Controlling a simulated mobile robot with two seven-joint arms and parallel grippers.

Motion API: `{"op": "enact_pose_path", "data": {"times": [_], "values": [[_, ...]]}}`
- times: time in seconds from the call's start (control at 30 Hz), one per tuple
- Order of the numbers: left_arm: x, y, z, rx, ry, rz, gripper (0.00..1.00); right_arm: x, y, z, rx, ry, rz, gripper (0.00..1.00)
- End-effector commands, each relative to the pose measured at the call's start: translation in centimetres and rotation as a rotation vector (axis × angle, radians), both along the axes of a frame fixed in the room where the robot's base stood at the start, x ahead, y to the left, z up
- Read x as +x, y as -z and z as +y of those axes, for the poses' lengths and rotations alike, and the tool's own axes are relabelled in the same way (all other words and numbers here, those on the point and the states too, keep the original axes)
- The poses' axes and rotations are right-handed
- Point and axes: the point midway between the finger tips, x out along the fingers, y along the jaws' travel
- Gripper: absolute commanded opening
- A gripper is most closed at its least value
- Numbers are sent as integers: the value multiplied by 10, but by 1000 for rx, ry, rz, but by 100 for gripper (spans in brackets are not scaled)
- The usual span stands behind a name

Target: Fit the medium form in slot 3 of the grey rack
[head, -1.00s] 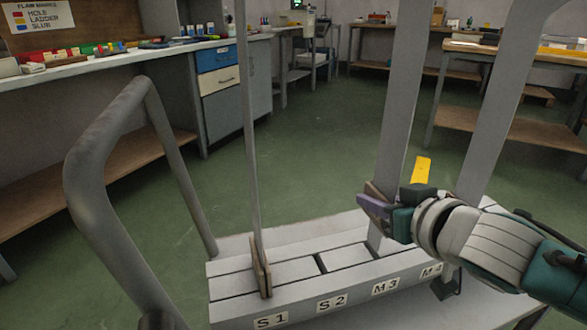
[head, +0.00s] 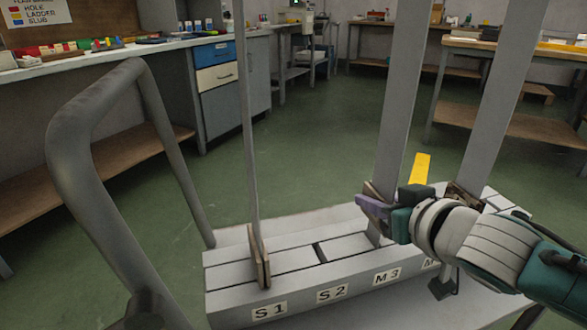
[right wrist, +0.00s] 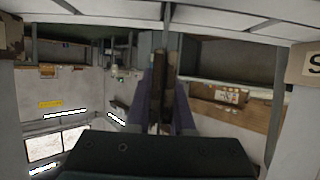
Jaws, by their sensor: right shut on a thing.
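The grey rack (head: 225,297) stands low in the head view, with front labels S1, S2, M3 and a mostly hidden fourth. My right gripper (head: 373,207) is shut on the medium form (head: 402,90), a tall flat grey board with wooden pieces near its foot. The board is upright, and its lower end meets the rack top behind the M3 label (head: 387,278). I cannot tell how deep it sits. In the right wrist view the purple fingers (right wrist: 169,110) close on brown wooden pieces. My left gripper is out of view.
A thin form (head: 247,130) stands upright at S1. Another wide form (head: 503,90) stands at the right, its foot hidden by my right arm. The S2 slot (head: 320,252) looks empty. A thick grey tube frame (head: 75,170) rises at the left.

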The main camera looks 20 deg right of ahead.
Motion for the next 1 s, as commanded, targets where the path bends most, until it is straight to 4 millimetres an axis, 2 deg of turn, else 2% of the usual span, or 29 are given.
{"op": "enact_pose_path", "data": {"times": [1.0], "values": [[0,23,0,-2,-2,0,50,1,26,0,0,-1,-2,0]]}}
